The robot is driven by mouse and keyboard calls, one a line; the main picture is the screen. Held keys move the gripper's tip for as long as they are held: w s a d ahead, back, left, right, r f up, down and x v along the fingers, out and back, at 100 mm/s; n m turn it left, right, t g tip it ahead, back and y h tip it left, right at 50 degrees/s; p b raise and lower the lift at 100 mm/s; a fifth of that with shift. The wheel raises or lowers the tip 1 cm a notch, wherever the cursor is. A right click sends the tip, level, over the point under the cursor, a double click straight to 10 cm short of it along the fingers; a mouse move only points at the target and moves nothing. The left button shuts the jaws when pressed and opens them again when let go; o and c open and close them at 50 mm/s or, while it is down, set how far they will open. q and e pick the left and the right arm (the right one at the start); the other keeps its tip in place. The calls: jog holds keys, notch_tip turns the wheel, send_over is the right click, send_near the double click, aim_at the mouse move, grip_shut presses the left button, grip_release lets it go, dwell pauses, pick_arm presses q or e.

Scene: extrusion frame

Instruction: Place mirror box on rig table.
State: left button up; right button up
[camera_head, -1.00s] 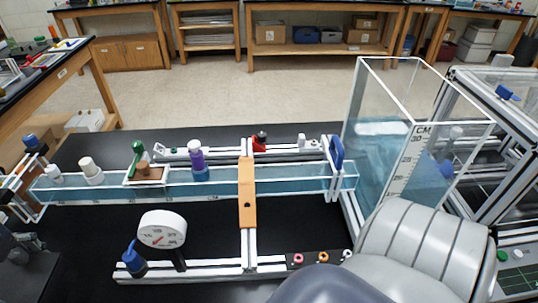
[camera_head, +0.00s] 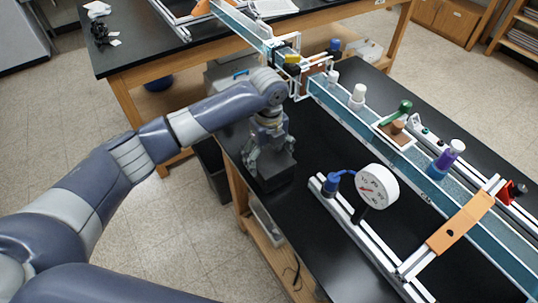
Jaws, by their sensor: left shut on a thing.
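My left gripper (camera_head: 268,152) is shut on a dark grey-black box, the mirror box (camera_head: 275,172). The box is over the left end of the black-topped rig table (camera_head: 312,215), close to its near left edge. Its dark sides blend with the tabletop, so I cannot tell whether its underside touches the table. The gripper holds it from above, and the fingers partly hide its top. My right gripper is out of view.
A long water channel (camera_head: 365,130) with bottles and a cork block runs along the table's far side. A round dial gauge (camera_head: 377,187) stands on a white rail (camera_head: 352,225) to the right of the box. Bare black tabletop lies between box and gauge.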

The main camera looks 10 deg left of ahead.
pick_arm(q)
jog(key=shift+s, duration=0.1)
jog(key=o, duration=1.9)
jog(key=shift+o, duration=0.6)
notch_tip(320, 180, up, 12)
jog(key=b, duration=0.3)
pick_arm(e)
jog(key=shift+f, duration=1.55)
pick_arm(q)
jog(key=shift+r, duration=0.1)
